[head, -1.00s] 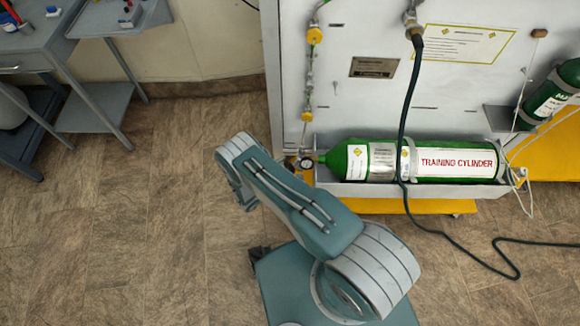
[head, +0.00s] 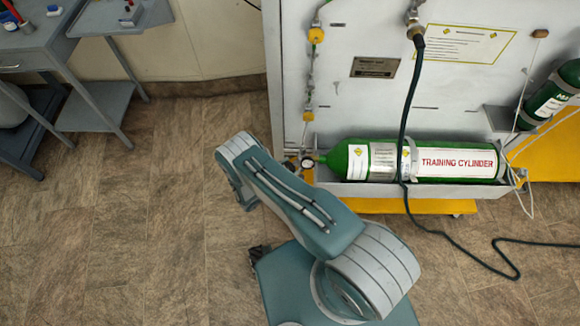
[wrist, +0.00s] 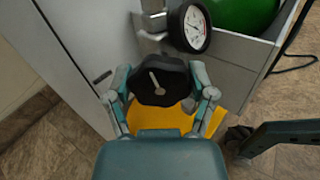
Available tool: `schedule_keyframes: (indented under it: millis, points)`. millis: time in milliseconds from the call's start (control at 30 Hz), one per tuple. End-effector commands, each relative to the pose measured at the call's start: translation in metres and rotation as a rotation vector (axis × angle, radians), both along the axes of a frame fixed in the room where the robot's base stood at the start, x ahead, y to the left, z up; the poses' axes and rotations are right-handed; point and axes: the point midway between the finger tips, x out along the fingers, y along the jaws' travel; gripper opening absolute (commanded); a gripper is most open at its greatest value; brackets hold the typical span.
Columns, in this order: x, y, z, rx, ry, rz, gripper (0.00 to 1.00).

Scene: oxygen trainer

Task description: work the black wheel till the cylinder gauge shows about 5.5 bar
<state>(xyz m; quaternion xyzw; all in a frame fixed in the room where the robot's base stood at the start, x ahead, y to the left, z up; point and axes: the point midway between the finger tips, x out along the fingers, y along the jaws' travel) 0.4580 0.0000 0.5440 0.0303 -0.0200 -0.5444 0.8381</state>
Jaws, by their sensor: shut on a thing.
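The black wheel (wrist: 160,81) is in the middle of the wrist view, with a pale pointer mark on its face. My gripper (wrist: 162,92) is shut on the wheel, one finger at each side of its rim. The cylinder gauge (wrist: 194,27) is just above and right of the wheel, with a white dial and black rim; its numbers are too small to read. In the head view the gauge (head: 307,163) sits at the neck of the green training cylinder (head: 345,160). The wheel and my fingers are hidden there behind my arm.
The cylinder lies in a grey tray (head: 400,190) on a white panel (head: 360,110). A dark hose (head: 403,120) hangs across the cylinder and runs over the floor to the right. A grey cart (head: 95,95) stands at the left. The floor (head: 150,240) left of my arm is clear.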

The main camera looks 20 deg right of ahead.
Motion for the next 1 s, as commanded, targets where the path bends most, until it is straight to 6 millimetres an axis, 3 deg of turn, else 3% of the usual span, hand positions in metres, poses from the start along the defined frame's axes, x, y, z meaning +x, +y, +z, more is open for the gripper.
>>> schedule_keyframes:
  millis: [600,1000]
  points:
    - [0.0052,0.0011,0.0007,-0.217,0.487,0.002,0.24]
    - [0.0068,0.0024,0.0002,-0.293,0.657,0.005,0.24]
